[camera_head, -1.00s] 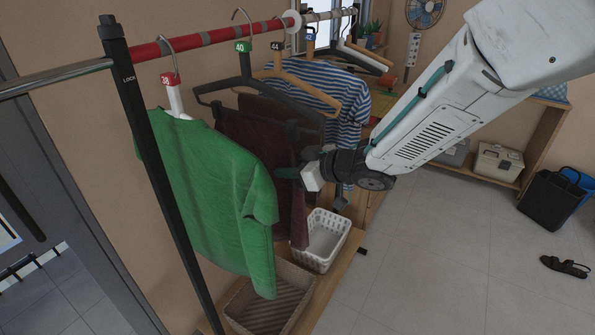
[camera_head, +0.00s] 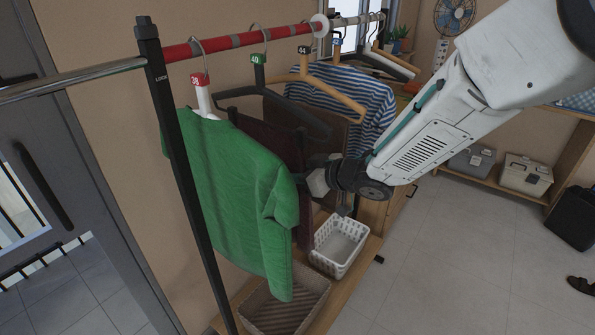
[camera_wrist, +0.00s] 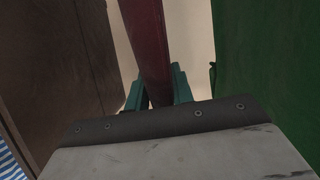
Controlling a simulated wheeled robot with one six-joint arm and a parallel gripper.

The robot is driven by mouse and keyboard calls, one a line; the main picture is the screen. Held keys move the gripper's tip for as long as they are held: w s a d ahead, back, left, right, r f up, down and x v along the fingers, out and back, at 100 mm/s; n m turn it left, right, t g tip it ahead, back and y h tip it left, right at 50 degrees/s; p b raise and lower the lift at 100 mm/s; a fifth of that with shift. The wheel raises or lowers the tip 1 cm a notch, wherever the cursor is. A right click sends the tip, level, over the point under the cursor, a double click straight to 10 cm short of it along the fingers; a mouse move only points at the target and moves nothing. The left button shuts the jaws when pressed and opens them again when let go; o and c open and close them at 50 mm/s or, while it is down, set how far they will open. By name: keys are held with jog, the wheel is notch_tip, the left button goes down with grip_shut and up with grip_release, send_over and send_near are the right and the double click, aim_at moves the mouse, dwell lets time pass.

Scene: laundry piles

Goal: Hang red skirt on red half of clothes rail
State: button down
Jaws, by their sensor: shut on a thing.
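The red skirt (camera_head: 290,141) is dark maroon. It hangs from a dark grey hanger tagged 40 (camera_head: 290,103), partly hidden behind a green top. The hanger's hook shows at the red half of the rail (camera_head: 229,43), its curve above the bar. I cannot tell whether the hook rests on it. My gripper (camera_head: 303,178) is at the skirt's right edge, beside the green top. In the wrist view, my gripper's teal fingers (camera_wrist: 157,92) are shut on the skirt (camera_wrist: 145,35), which runs up as a narrow maroon strip between them.
The green top (camera_head: 235,190) hangs close on the left, on a white hanger tagged 38. A dark brown garment (camera_wrist: 60,60) and a blue-striped shirt (camera_head: 360,100) hang on the other side. A white basket (camera_head: 340,268) and a woven basket (camera_head: 262,298) stand below.

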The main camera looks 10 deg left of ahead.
jog(key=shift+f, duration=0.15)
jog(key=c, duration=1.1)
grip_release()
jog(key=shift+d, duration=0.1)
jog(key=s+d+r+m+t+h, duration=0.1)
jog(key=d+r+m+h, duration=0.25)
jog(key=d, duration=0.75)
jog(key=s+d+r+m+t+h, duration=0.15)
jog(key=d+r+h, duration=0.25)
jog(key=d, duration=0.7)
jog(key=s+d+r+m+t+h, duration=0.15)
jog(key=d+r+m+h, duration=0.25)
jog(key=d, duration=0.7)
jog(key=s+d+m+g+h, duration=0.35)
jog(key=s+d, duration=0.55)
jog(key=s, duration=0.5)
jog(key=s+g, duration=0.1)
jog(key=s, duration=0.3)
jog(key=s+m+g+y, duration=0.1)
jog(key=s+g, duration=0.1)
jog(key=s, duration=0.3)
jog(key=s+g+y, duration=0.1)
jog(key=s, duration=0.3)
jog(key=shift+s+a+m+g, duration=0.25)
jog(key=shift+s+m+g, duration=0.1)
